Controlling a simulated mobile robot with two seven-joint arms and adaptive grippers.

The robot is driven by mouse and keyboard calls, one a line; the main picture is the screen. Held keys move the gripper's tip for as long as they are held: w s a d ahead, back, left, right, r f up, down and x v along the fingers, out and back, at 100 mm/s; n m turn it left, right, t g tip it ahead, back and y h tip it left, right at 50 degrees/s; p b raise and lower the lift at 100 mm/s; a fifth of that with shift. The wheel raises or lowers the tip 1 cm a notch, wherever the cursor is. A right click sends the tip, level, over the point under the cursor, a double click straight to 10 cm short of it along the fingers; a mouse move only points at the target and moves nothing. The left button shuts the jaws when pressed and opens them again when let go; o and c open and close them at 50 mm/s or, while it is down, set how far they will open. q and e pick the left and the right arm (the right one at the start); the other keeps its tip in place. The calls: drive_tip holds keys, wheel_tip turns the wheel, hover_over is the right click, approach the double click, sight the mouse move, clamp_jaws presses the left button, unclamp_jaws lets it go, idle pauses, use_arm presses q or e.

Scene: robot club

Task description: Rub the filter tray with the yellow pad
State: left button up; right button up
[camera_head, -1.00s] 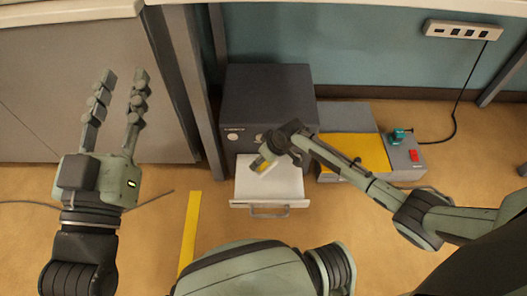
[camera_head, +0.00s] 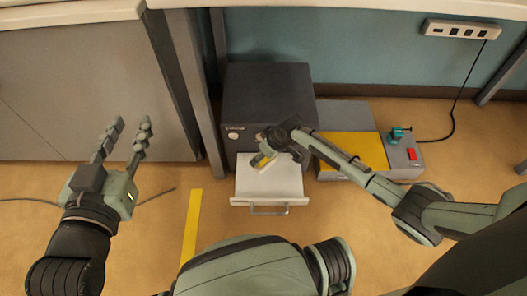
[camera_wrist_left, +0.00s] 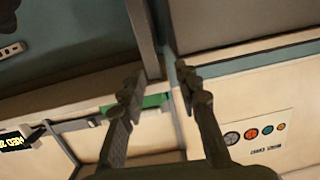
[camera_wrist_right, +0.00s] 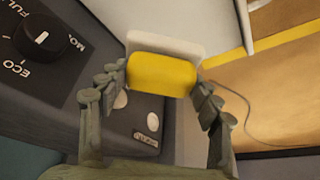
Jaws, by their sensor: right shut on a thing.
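The filter tray (camera_head: 285,190) is a white drawer with a handle, pulled out of a dark box. The yellow pad (camera_head: 263,161) is above or on the tray's rear part; whether they touch I cannot tell. My right gripper (camera_head: 268,151) is shut on the pad. In the right wrist view the pad (camera_wrist_right: 162,74), yellow with a white layer, sits between my right fingertips (camera_wrist_right: 160,84), with the pale tray behind it. My left gripper (camera_head: 127,127) is open and empty, away from the tray at the left. Its spread fingers show in the left wrist view (camera_wrist_left: 158,90).
The dark box (camera_head: 268,93) stands against the wall; its knob (camera_wrist_right: 42,38) shows close in the right wrist view. A grey and yellow unit (camera_head: 368,151) with a red switch stands at its right. A table leg (camera_head: 192,90) rises at its left.

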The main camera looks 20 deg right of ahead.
use_arm(q)
drive_tip(key=shift+s+a+f+g+y+p, duration=0.15)
drive_tip(key=shift+a+f+g+y, duration=0.15)
drive_tip(key=shift+a+f, duration=0.35)
drive_tip(key=shift+s+a+f+g+y+p, duration=0.15)
drive_tip(key=shift+s+a+f+g+y, duration=0.2)
drive_tip(key=shift+f, duration=0.55)
drive_tip(key=shift+a+f+g+y+p, duration=0.15)
drive_tip(key=shift+a+f+g, duration=0.35)
drive_tip(key=shift+f, duration=0.3)
